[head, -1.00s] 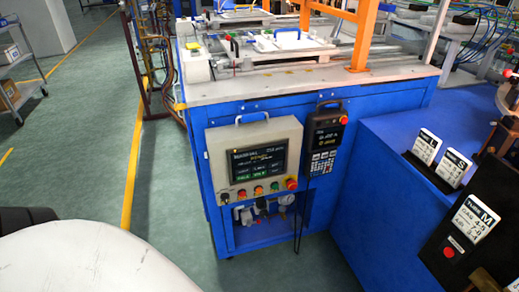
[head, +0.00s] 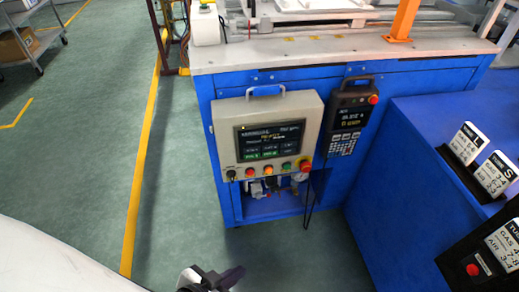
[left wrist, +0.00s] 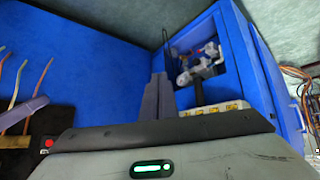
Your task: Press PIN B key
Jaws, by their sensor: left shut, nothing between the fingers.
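The control panel (head: 228,118) is a beige box with a handle on the front of the blue machine. Its dark touchscreen (head: 270,140) shows small text and green cells along the bottom. A row of coloured push buttons (head: 269,171) sits under the screen. A black handheld pendant (head: 350,115) with a keypad (head: 343,144) hangs to the right. I cannot read which key is PIN B. My left gripper (head: 222,279) is at the bottom edge, below and apart from the panel. In the left wrist view its fingers (left wrist: 157,98) are together and empty. My right gripper is not in view.
The blue machine (head: 300,85) has an open recess with valve fittings (left wrist: 200,65) below the panel. A blue bench (head: 410,160) with tube cards (head: 468,140) stands at the right.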

